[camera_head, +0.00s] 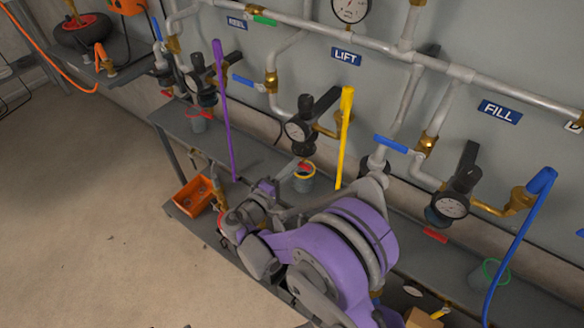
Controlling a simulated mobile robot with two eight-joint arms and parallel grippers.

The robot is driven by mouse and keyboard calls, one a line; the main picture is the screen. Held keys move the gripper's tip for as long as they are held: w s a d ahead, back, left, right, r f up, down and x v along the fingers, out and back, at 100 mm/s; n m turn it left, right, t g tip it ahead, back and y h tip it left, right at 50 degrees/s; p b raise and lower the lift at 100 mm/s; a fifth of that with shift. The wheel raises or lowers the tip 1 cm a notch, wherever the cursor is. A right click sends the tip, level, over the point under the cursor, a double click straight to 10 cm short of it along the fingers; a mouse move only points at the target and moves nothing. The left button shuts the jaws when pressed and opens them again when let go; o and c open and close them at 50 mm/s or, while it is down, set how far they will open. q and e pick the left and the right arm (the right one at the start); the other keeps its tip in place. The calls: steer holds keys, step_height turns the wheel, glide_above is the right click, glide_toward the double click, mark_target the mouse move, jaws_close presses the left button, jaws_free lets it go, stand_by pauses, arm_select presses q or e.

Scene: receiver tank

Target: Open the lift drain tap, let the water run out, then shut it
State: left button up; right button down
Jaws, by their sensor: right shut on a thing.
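The red lever of the lift drain tap (305,168) shows just under this valve, partly hidden by my right gripper. My right gripper (295,167) reaches up from the lower middle and is shut at the red lever. A cup with a yellow rim (304,183) stands on the shelf right below. I cannot make out any water stream or the exact lever angle. My left gripper is not in view.
A yellow hose (344,135) hangs to the right and a purple hose (223,110) to the left. The FILL branch with its gauge (450,206) and a blue hose (515,245) is further right. An orange bin (192,196) sits on the lower shelf. The floor at left is clear.

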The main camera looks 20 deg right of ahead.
stand_by(0.3)
steer(key=c, duration=1.2)
jaws_free()
steer(key=shift+a, duration=0.15)
steer(key=v, duration=1)
steer(key=shift+s+a+p, duration=0.25)
steer(key=shift+p, duration=0.1)
steer(key=shift+d, duration=0.15)
